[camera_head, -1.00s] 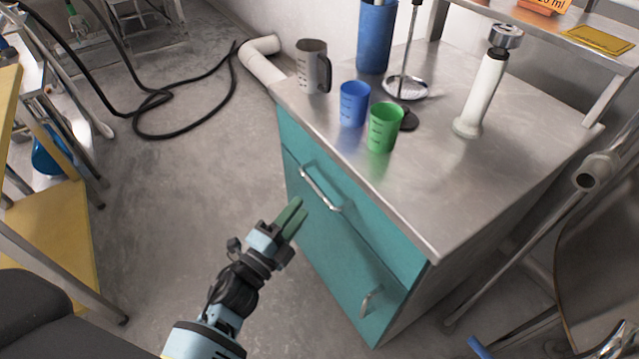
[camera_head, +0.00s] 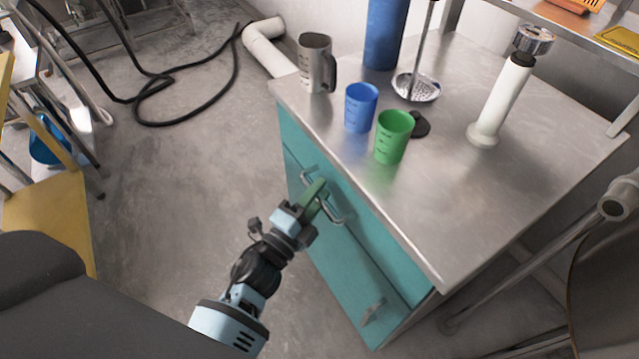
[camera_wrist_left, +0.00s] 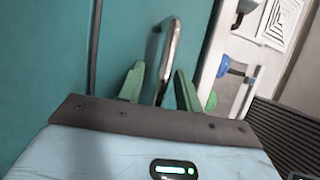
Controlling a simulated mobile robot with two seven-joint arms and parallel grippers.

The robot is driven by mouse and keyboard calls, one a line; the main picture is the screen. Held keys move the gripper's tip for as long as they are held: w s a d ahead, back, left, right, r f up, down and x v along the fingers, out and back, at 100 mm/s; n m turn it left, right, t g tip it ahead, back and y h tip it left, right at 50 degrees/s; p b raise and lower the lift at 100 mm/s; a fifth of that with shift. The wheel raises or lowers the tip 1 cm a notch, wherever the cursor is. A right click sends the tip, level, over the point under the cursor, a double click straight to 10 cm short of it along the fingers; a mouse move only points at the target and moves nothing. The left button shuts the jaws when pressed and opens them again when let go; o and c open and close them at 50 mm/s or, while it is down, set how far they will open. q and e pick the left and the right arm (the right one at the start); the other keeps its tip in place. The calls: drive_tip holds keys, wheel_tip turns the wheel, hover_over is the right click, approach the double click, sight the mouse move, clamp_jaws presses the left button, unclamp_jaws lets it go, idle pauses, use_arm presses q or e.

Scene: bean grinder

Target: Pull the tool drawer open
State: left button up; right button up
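The teal cabinet front has an upper drawer (camera_head: 375,230) that looks shut, flush with the cabinet. A curved metal handle (camera_head: 336,216) stands out from the front near the upper seam. My left gripper (camera_head: 318,192) is at this handle, its green fingers partly covering it. In the left wrist view the same handle (camera_wrist_left: 169,52) rises between my two green fingertips (camera_wrist_left: 158,85), which are apart, one on each side. I see no clear contact with the handle. My right gripper is not in view.
On the steel top (camera_head: 440,190) stand a blue cup (camera_head: 360,108), a green cup (camera_head: 393,138), a metal mug (camera_head: 316,64) and a white cylinder (camera_head: 501,98). A second handle (camera_head: 372,311) is lower on the front.

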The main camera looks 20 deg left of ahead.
use_arm(q)
drive_tip(key=shift+s, duration=0.2)
drive_tip(key=shift+c, duration=0.5)
clamp_jaws()
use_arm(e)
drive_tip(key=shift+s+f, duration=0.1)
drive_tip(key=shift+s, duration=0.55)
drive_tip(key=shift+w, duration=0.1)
use_arm(q)
drive_tip(key=shift+s+a, duration=0.15)
drive_tip(key=s+a+p, duration=0.1)
drive_tip(key=s+a, duration=1.4)
drive_tip(key=s, duration=0.5)
drive_tip(key=shift+a+r+p, duration=0.15)
drive_tip(key=shift+a+p, duration=0.2)
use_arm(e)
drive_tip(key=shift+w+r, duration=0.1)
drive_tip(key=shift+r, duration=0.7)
